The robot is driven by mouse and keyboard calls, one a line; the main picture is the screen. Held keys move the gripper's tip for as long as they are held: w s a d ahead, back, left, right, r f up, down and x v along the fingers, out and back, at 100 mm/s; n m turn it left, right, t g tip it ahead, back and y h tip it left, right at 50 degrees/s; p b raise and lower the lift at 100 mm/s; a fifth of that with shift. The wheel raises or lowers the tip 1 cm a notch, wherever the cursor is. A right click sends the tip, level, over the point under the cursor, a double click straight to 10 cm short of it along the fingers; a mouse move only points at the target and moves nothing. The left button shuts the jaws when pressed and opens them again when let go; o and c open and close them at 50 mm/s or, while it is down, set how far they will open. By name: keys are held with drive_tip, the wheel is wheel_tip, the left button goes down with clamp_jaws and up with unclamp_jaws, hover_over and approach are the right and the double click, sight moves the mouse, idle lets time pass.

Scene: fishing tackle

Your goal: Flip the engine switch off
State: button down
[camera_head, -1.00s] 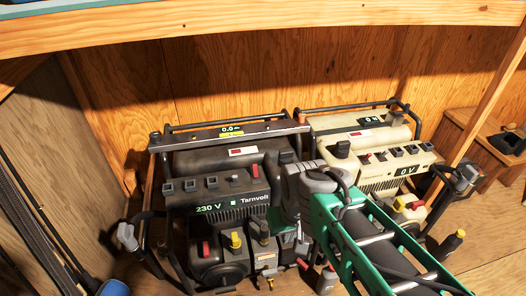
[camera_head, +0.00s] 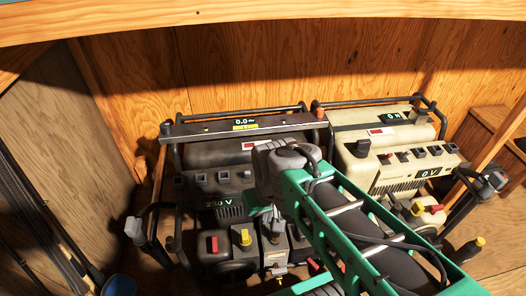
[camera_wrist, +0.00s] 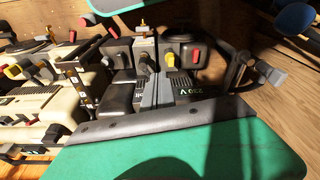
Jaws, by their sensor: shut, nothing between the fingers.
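A dark generator (camera_head: 215,160) stands on the left in the head view, its panel reading 230 V. A cream generator (camera_head: 348,165) stands beside it on the right, reading 0 V. The dark one carries a red switch (camera_head: 211,244) and a yellow knob (camera_head: 245,238) low on its front; the red switch also shows in the wrist view (camera_wrist: 196,56). Which control is the engine switch I cannot tell. My gripper (camera_wrist: 153,75) is shut and empty, over the dark generator's panel side. Contact with a control cannot be told. My arm hides the panel's right part in the head view.
Tubular frames surround both generators, with a cross bar (camera_head: 235,127) over the dark one. Grey-handled levers (camera_head: 135,228) stand at the sides. A wooden wall (camera_head: 270,70) is close behind, a shelf edge (camera_head: 270,22) above.

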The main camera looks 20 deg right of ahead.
drive_tip(key=w+d+r+m+g+p, duration=0.1)
drive_tip(key=w+d+r+p, duration=0.2)
drive_tip(key=w, duration=0.7)
drive_tip(key=w+d+r+g+p, duration=0.1)
drive_tip(key=w+d+r+p, duration=0.2)
drive_tip(key=w, duration=0.7)
drive_tip(key=w+d+f+p, duration=0.2)
drive_tip(key=w+d+f, duration=0.2)
drive_tip(key=w, duration=0.2)
drive_tip(key=w+d+f+m+g+p, duration=0.1)
drive_tip(key=w+d+f+p, duration=0.1)
drive_tip(key=w+d+f, duration=0.2)
drive_tip(key=w+f, duration=0.1)
drive_tip(key=w, duration=0.2)
drive_tip(key=shift+w+f, duration=0.15)
drive_tip(key=f, duration=0.6)
drive_tip(key=s+f+b, duration=0.1)
drive_tip(key=f, duration=0.3)
drive_tip(key=shift+a, duration=0.1)
